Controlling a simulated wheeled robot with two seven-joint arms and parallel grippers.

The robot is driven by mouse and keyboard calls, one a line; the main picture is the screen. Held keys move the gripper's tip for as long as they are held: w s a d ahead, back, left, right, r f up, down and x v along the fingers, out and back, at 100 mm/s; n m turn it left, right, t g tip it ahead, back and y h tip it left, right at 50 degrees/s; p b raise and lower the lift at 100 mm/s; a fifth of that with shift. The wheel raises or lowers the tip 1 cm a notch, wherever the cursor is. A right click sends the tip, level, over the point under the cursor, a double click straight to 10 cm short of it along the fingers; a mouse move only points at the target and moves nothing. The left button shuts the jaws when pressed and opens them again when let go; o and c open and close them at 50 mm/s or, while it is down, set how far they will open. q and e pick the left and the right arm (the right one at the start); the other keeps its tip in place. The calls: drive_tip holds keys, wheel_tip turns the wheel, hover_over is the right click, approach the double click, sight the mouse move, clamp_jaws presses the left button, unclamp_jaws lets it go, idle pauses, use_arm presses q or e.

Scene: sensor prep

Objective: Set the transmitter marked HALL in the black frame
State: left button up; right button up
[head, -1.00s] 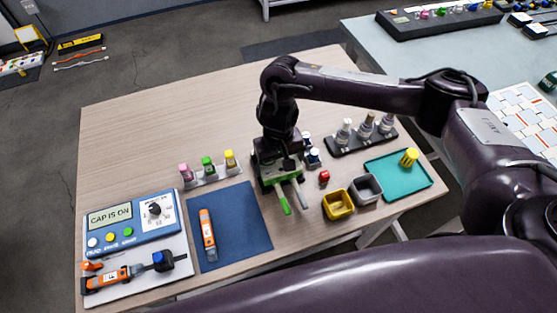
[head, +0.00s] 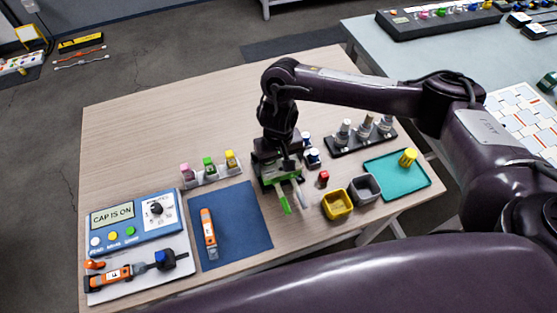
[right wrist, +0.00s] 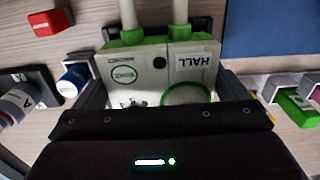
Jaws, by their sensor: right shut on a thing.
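The transmitter marked HALL (right wrist: 195,62) is a white block with green collars and two pale rods. Its label reads upside down in the right wrist view. It also shows in the head view, with its green end (head: 285,204) toward the table's front. My right gripper (head: 275,172) is shut on it, low over the table and right of the blue mat; I cannot tell whether it touches the table. Its dark fingers flank the block in the right wrist view. I cannot pick out the black frame with certainty. My left gripper is not in view.
Blue-capped vials (head: 312,157), a red-capped item (head: 323,179), a yellow bin (head: 337,205) and a grey bin (head: 366,187) stand close right. A dark rack (head: 347,148) holds pale bottles. The blue mat (head: 240,225) carries an orange tool (head: 208,232). The table's far left is clear.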

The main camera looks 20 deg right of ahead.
drive_tip(key=shift+f, duration=0.9)
idle(0.6)
drive_tip(key=shift+s+f, duration=0.15)
drive_tip(key=o, duration=0.8)
drive_tip(key=shift+o, duration=0.2)
drive_tip(key=shift+d, duration=0.1)
drive_tip(key=shift+s+f, duration=0.15)
drive_tip(key=shift+w+r+p, duration=0.25)
drive_tip(key=shift+r+p, duration=0.5)
drive_tip(key=shift+p, duration=0.5)
wheel_tip(320, 180, up, 6)
drive_tip(key=p, duration=0.8)
drive_tip(key=shift+r, duration=0.1)
